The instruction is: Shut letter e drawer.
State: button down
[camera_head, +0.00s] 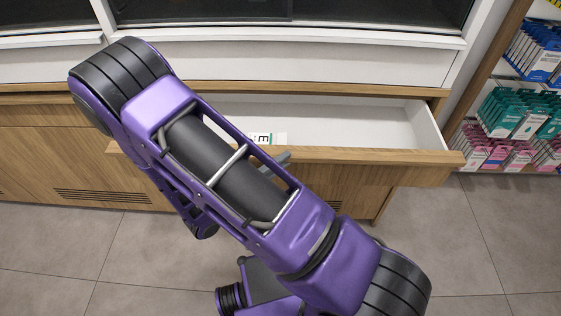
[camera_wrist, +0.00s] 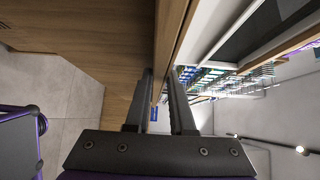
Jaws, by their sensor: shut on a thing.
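The wooden drawer (camera_head: 400,156) is pulled out from the counter, and its white inside shows as empty to the right of my arm. A white card with a dark letter that looks like an E on its side (camera_head: 263,138) shows by the drawer front, partly covered by my arm. In the wrist view my gripper (camera_wrist: 161,76) has its two dark fingers on either side of the wooden drawer front (camera_wrist: 171,35), shut on its edge. In the head view my purple arm crosses the drawer and hides most of the gripper and the drawer's left part.
The wooden counter (camera_head: 40,150) with vented lower panels runs to the left under a window. Shelves with hanging blue, green and pink packs (camera_head: 520,110) stand at the right, close to the drawer's right end. The tiled floor (camera_head: 470,240) in front is clear.

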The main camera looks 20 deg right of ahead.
jog(key=shift+w, duration=0.1)
jog(key=w+d, duration=0.3)
jog(key=w, duration=0.7)
jog(key=w+d, duration=0.3)
jog(key=w, duration=0.8)
jog(key=shift+d+p, duration=0.3)
jog(key=shift+d, duration=0.1)
jog(key=shift+r, duration=0.15)
jog(key=c, duration=0.8)
grip_release()
jog(key=shift+w, duration=0.1)
jog(key=shift+o, duration=0.2)
jog(key=v, duration=1.7)
jog(key=shift+p, duration=0.4)
